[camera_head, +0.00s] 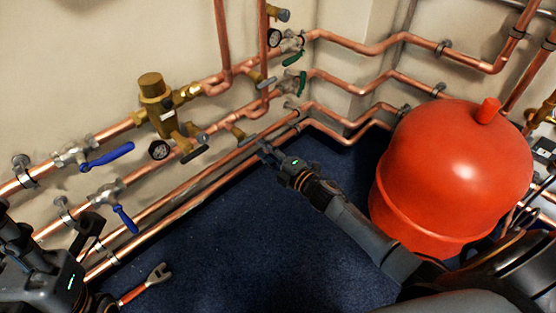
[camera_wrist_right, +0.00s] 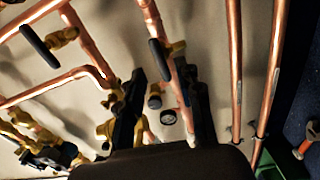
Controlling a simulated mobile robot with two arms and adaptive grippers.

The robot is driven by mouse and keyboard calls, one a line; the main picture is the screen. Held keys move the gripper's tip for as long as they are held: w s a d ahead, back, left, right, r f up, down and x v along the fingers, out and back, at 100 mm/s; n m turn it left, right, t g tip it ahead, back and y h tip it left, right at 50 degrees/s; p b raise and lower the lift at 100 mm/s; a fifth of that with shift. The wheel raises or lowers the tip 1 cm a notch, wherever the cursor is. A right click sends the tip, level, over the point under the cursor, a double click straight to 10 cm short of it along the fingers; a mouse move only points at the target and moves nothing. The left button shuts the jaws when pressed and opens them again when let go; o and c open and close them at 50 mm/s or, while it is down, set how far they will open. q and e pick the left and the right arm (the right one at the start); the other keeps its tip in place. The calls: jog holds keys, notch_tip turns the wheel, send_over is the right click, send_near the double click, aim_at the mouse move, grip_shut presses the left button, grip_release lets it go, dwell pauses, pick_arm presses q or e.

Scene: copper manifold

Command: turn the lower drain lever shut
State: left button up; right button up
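The lower drain lever (camera_head: 249,139) is a dark handle on a brass valve by the lower pipes. In the right wrist view the dark lever (camera_wrist_right: 160,60) with brass fittings lies ahead of the hand, between the lines of the two fingers. My right gripper (camera_head: 264,149) is beside this lever in the head view. Its fingers are spread in the wrist view (camera_wrist_right: 166,90), with nothing held; contact with the lever cannot be told. A similar upper lever (camera_head: 264,82) also shows in the wrist view (camera_wrist_right: 40,47). My left gripper (camera_head: 88,228) is at the lower left, its fingertips unclear.
Copper pipes (camera_head: 180,213) run along the wall. A brass mixing valve (camera_head: 157,103), a gauge (camera_head: 158,150) and blue levers (camera_head: 108,158) are to the left. A red tank (camera_head: 450,165) stands right. A red-handled wrench (camera_head: 146,283) lies on the blue floor.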

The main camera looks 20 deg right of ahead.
jog(key=v, duration=0.6)
jog(key=shift+s, duration=0.3)
